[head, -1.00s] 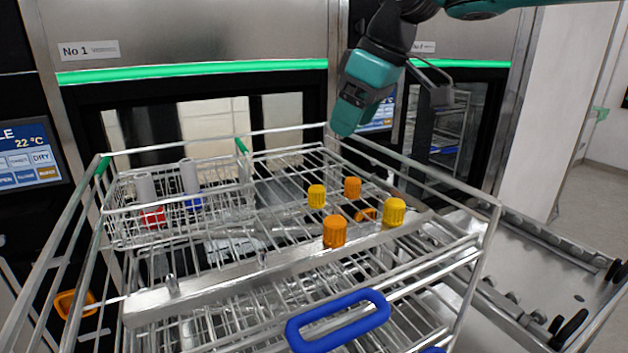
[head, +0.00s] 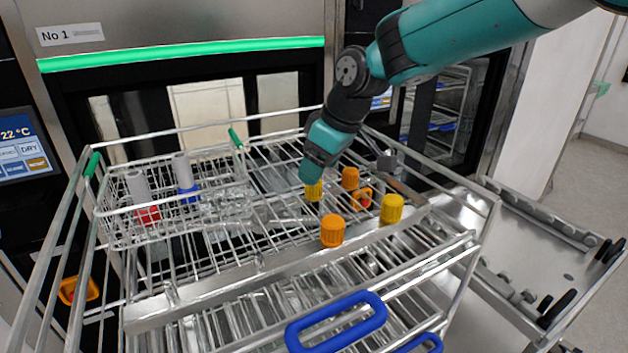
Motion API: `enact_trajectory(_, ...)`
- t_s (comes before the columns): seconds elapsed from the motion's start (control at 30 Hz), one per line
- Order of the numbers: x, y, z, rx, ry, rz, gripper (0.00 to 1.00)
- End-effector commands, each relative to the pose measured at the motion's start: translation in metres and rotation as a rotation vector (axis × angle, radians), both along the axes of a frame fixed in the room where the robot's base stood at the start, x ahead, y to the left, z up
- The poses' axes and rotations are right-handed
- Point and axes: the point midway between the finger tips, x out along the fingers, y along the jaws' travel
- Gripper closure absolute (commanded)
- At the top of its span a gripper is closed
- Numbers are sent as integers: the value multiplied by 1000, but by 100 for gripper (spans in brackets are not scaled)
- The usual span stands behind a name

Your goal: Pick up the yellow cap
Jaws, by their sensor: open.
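Two yellow caps show in the head view. One yellow cap (head: 313,191) stands on the rack's upper level, directly below the end of my gripper (head: 311,177), which covers its top. Whether they touch cannot be told. The other yellow cap (head: 392,209) stands to the right, near the front metal rail, clear of the arm. My gripper points steeply down and to the left. It is open, though its fingertips are hard to make out against the cap.
Orange caps stand close by, one in front (head: 332,231) and one behind right (head: 350,178). An orange handled piece (head: 362,198) lies between. A wire basket (head: 118,232) with red and blue-based cylinders is at left. Rack side wires and a blue handle (head: 336,322) surround the area.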

Motion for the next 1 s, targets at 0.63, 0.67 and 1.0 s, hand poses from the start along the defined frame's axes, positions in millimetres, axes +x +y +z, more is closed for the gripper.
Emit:
enact_trajectory(0.63, 14, 10, -48, 0, 2, -1, 34)
enact_trajectory(0.67, 14, 10, -48, 0, 2, -1, 36)
enact_trajectory(1.0, 14, 10, -47, 1, 1, -1, 86)
